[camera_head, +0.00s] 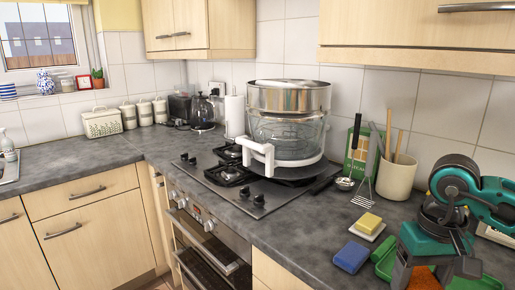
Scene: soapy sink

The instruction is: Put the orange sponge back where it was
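The orange sponge (423,279) shows at the bottom edge of the head view, between the fingers of my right gripper (426,271). The gripper points down and appears shut on it. The sponge's lower part is cut off by the frame, and the gripper body covers its top. A green tray (384,256) lies on the counter right behind and beside the gripper; the arm hides part of it. A blue sponge (352,257) lies left of the tray. A yellow sponge (369,222) sits on a small white dish (367,234). My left gripper is not in view.
A glass cooker with a steel pot (288,97) sits on the hob. The grey counter (300,232) left of the blue sponge is clear.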

